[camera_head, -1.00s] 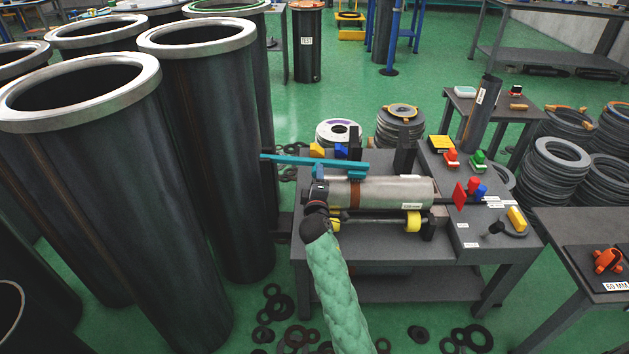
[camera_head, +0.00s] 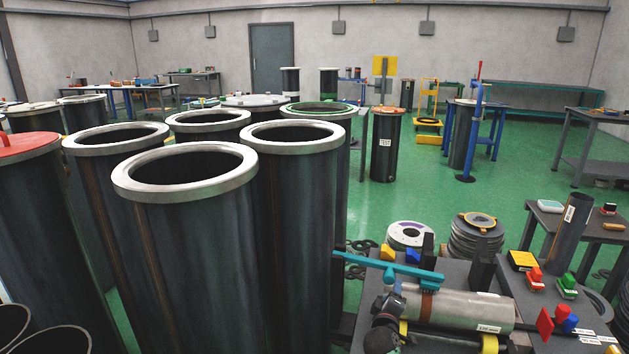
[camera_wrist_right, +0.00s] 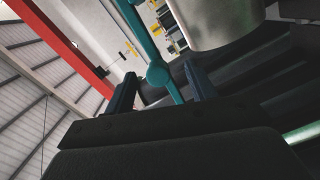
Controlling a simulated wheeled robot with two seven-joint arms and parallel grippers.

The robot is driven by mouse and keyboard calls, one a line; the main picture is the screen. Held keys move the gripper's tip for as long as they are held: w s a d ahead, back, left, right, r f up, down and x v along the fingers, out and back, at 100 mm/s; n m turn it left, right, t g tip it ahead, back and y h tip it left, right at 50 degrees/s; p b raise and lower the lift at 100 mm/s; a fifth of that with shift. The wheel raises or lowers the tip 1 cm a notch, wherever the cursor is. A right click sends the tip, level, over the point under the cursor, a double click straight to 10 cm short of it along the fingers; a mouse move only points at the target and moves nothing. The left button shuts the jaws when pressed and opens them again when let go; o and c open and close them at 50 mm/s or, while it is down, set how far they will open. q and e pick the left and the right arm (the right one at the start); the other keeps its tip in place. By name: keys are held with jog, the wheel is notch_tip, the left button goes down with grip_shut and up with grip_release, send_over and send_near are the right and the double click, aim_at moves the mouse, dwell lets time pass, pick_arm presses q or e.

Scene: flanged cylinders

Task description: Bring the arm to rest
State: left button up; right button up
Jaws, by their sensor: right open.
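My right gripper (camera_head: 391,294) is low in the head view, at the left end of a steel cylinder (camera_head: 462,309) lying on a dark bench (camera_head: 455,272). The dark end of my right arm shows below it at the bottom edge. In the right wrist view my right gripper (camera_wrist_right: 160,88) has its two dark fingers spread apart. A teal bar (camera_wrist_right: 157,74) with a round knob passes through the gap between them in that picture; I cannot tell if they touch it. The teal bar also shows in the head view (camera_head: 408,270), above the gripper. My left gripper is out of view.
Tall dark flanged cylinders (camera_head: 190,265) stand close together left of the bench. Red and green blocks (camera_head: 567,284) sit on the bench's right part. Stacked rings (camera_head: 476,238) stand behind it. Green floor (camera_head: 520,180) is open farther back.

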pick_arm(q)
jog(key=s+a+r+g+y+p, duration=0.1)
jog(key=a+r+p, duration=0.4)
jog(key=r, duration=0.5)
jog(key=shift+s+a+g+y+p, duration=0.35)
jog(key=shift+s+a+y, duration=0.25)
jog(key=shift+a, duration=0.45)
pick_arm(e)
jog(key=s+a+f+m+g+y, duration=0.2)
jog(key=s+a+f+g, duration=0.1)
jog(key=s, duration=1.3)
jog(key=s+a+f+m+g+y, duration=0.3)
jog(key=s+g, duration=0.3)
jog(key=s, duration=1.1)
jog(key=s+a+f+m+g+y, duration=0.2)
jog(key=s+a+f+g+y, duration=0.1)
jog(key=s, duration=1.3)
jog(key=shift+s+a+f+g, duration=0.35)
jog(key=shift+a+f+g, duration=0.15)
jog(key=shift+a+g, duration=0.6)
